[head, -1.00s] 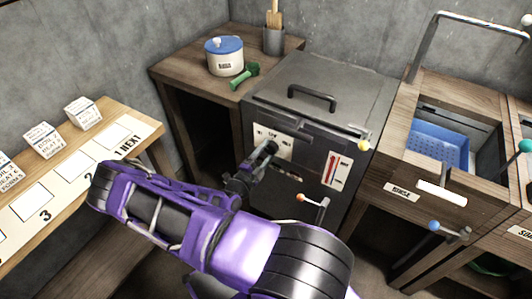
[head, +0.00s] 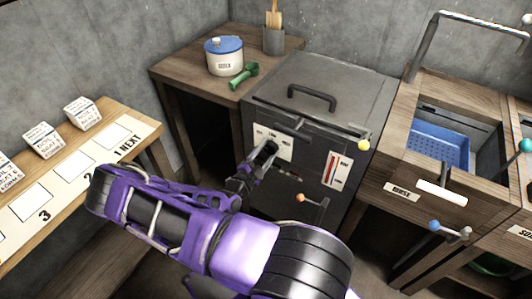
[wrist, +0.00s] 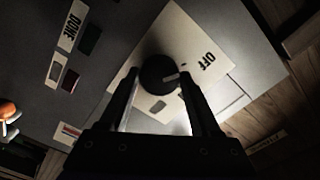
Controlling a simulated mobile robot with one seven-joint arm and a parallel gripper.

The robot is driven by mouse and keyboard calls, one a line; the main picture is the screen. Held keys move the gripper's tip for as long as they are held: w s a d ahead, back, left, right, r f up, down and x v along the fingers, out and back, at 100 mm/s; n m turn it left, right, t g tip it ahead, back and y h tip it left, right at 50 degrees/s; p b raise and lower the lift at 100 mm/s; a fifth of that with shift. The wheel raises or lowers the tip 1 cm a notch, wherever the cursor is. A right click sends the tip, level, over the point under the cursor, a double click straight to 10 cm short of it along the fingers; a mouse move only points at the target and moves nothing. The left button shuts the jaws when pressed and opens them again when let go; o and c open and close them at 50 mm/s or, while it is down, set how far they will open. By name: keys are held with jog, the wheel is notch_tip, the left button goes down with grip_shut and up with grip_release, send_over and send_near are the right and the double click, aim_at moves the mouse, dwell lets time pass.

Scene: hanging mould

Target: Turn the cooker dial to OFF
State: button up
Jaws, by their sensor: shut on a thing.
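The cooker (head: 330,85) is a dark grey box with a lid handle on top. Its dial (wrist: 155,73) is a round black knob with a pale pointer mark, on a cream plate (wrist: 190,38). The pointer faces right, roughly towards the printed word OFF (wrist: 208,62). In the wrist view my gripper (wrist: 160,70) has one finger on each side of the dial and is shut on it. In the head view my gripper (head: 266,150) reaches the plate on the cooker front and hides the dial.
A red-and-white gauge (head: 337,169) and an orange-knobbed lever (head: 301,198) are right of the plate. A yellow-knobbed bar (head: 362,145) crosses the cooker's upper front. A pot (head: 224,60) stands on the left table. A sink unit with a blue basket (head: 440,145) is at right.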

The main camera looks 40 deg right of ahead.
jog(key=o, duration=1.4)
jog(key=shift+c, duration=0.2)
jog(key=shift+a, duration=0.1)
jog(key=p+v, duration=0.1)
jog(key=v, duration=1.6)
jog(key=shift+s+a, duration=0.1)
jog(key=shift+a, duration=0.05)
